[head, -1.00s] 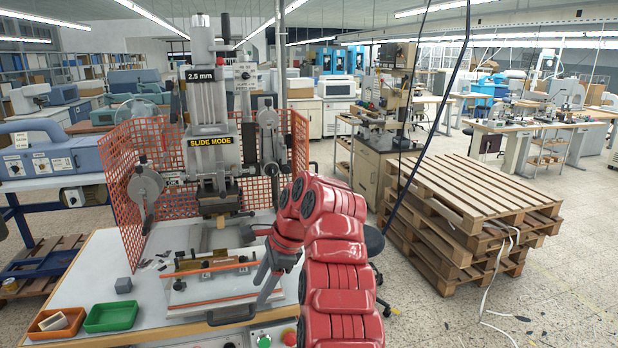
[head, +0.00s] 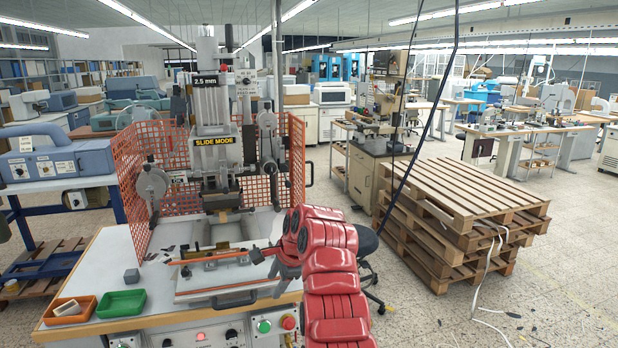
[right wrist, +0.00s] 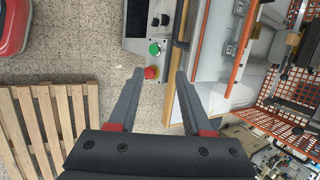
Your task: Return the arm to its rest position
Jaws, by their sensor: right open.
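My right arm (head: 330,265) is red and segmented, and it reaches over the right front of the stamping table. My right gripper (head: 268,268) is at the arm's far end, partly hidden behind it in the head view, close to the right end of the stamping fixture (head: 225,297). In the right wrist view my right gripper (right wrist: 160,72) is open, its two grey fingers apart with nothing between them. Past the fingertips the red button (right wrist: 151,72) and green button (right wrist: 155,48) of the control panel show. My left gripper is not in view.
The stamping press (head: 217,150) stands behind the fixture, flanked by an orange mesh guard (head: 135,185). A green tray (head: 121,304), an orange tray (head: 80,318) and a grey block (head: 131,275) are at the table's left.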

